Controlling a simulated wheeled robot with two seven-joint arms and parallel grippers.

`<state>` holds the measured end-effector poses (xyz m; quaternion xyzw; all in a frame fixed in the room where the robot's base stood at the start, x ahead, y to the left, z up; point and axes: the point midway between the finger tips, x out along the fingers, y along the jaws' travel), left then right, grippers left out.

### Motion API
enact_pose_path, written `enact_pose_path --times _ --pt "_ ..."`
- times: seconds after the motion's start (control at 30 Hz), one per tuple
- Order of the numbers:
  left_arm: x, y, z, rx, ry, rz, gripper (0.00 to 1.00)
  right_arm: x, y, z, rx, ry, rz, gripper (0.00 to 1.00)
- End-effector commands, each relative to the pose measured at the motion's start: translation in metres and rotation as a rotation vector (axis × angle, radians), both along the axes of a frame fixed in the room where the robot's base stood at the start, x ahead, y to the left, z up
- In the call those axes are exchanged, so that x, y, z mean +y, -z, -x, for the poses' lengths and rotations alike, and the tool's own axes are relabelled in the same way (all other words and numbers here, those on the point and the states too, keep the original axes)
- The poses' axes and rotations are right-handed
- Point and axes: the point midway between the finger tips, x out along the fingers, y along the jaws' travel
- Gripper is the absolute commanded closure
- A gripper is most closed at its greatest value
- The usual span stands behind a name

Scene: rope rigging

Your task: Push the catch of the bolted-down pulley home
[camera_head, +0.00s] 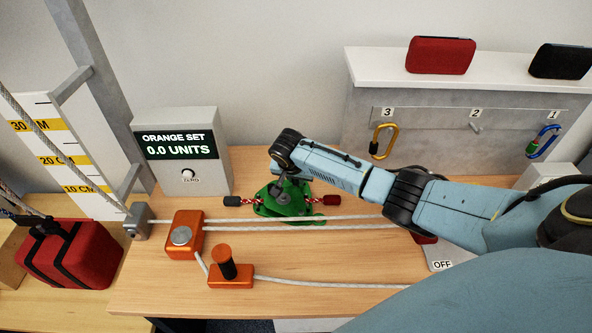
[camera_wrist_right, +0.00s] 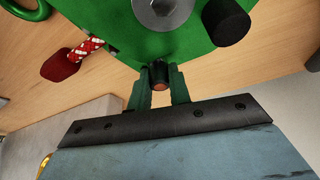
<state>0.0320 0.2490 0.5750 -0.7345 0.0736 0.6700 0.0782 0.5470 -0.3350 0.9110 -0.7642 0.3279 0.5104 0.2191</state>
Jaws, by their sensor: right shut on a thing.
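The green pulley (camera_head: 272,208) sits on the wooden bench, partly hidden under my right wrist. In the right wrist view its green plate (camera_wrist_right: 120,28) has a large grey bolt head (camera_wrist_right: 163,10) and a black knob (camera_wrist_right: 226,22). A small dark catch with an orange-brown end (camera_wrist_right: 160,76) is at the plate's edge. My right gripper (camera_head: 284,180) reaches down to the pulley; in the wrist view its two fingers (camera_wrist_right: 160,88) are closed on either side of the catch. How far in the catch sits is not clear. My left gripper is not in view.
A red-and-white rope with a black end (camera_head: 232,201) and a red end (camera_head: 331,200) passes at the green pulley. Orange blocks (camera_head: 185,235) and white ropes (camera_head: 330,283) lie in front. A display box (camera_head: 180,120) stands behind left; carabiners (camera_head: 384,140) hang behind right.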

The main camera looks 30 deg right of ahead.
Motion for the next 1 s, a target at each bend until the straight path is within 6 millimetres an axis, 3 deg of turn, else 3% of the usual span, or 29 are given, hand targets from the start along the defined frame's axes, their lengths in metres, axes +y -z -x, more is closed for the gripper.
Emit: enact_pose_path --times 0.1,0.37,0.4,0.57,0.87,1.0 --pt "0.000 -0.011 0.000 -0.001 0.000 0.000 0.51 0.003 -0.002 0.006 0.003 0.000 0.000 1.00" --pt "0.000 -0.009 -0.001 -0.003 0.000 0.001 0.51 0.004 0.001 0.007 0.006 0.000 -0.001 1.00" --pt "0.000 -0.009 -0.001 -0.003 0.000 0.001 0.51 0.004 0.002 0.007 0.006 0.000 -0.002 0.78" --pt "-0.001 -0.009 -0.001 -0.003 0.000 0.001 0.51 0.004 0.001 0.006 0.004 0.000 -0.001 0.59" --pt "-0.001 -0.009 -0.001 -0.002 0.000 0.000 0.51 0.003 -0.001 0.006 0.001 0.000 0.000 0.59" --pt "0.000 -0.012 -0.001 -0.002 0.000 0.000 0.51 0.006 -0.011 0.008 0.001 0.000 -0.002 0.59"
